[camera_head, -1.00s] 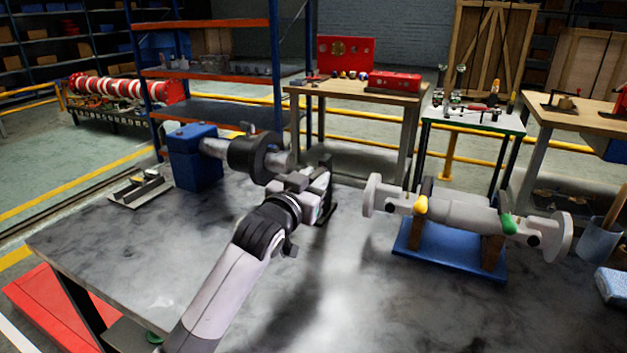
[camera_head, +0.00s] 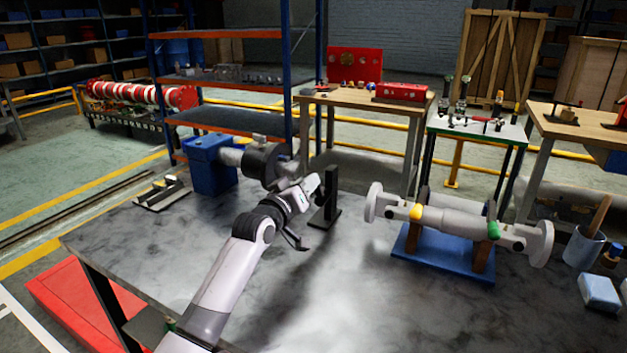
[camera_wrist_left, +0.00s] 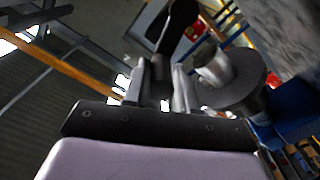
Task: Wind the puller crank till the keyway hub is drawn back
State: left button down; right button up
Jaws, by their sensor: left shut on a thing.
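The blue block (camera_head: 210,163) stands at the back left of the grey table, with a light shaft and a dark round hub (camera_head: 263,160) on its right. The block and the hub (camera_wrist_left: 240,85) also show at the right of the left wrist view. My left gripper (camera_head: 313,185) is just right of the hub, near a black upright stand (camera_head: 331,196). Its fingers (camera_wrist_left: 158,88) are shut on what appears to be the crank's grip. The grip is mostly hidden between the fingers. My right gripper is not in view.
A grey flanged shaft (camera_head: 455,220) rests on a blue cradle (camera_head: 425,265) at right. A small tray (camera_head: 160,192) with parts lies left of the block. A cup (camera_head: 583,247) and a blue-white block (camera_head: 600,291) are at far right. The front middle of the table is clear.

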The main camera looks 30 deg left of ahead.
pick_arm(q)
jog(key=shift+a+f+n+p, duration=0.3)
jog(key=shift+a+n, duration=0.25)
jog(key=shift+n, duration=0.45)
jog(key=a+f+n, duration=0.1)
jog(key=n, duration=0.3)
jog(key=a+f+n, duration=0.1)
jog(key=f+n, duration=0.1)
jog(key=n, duration=0.2)
jog(key=a+f+n+b, duration=0.1)
jog(key=f+n, duration=0.1)
jog(key=n, duration=0.1)
jog(key=shift+s+f+n, duration=0.15)
jog(key=shift+f+n, duration=0.05)
jog(key=shift+n, duration=0.2)
jog(key=f+n, duration=0.2)
jog(key=n, duration=0.1)
jog(key=shift+d+n, duration=0.1)
jog(key=shift+n, duration=0.2)
jog(key=n, duration=0.1)
jog(key=f+n, duration=0.1)
jog(key=n, duration=0.1)
jog(key=shift+d+f, duration=0.2)
jog(key=shift+d, duration=0.15)
jog(key=shift+d+f+n, duration=0.25)
jog(key=shift+f+n, duration=0.05)
jog(key=shift+n, duration=0.4)
jog(key=shift+d+f+n, duration=0.2)
jog(key=shift+f+n, duration=0.05)
jog(key=shift+n, duration=0.45)
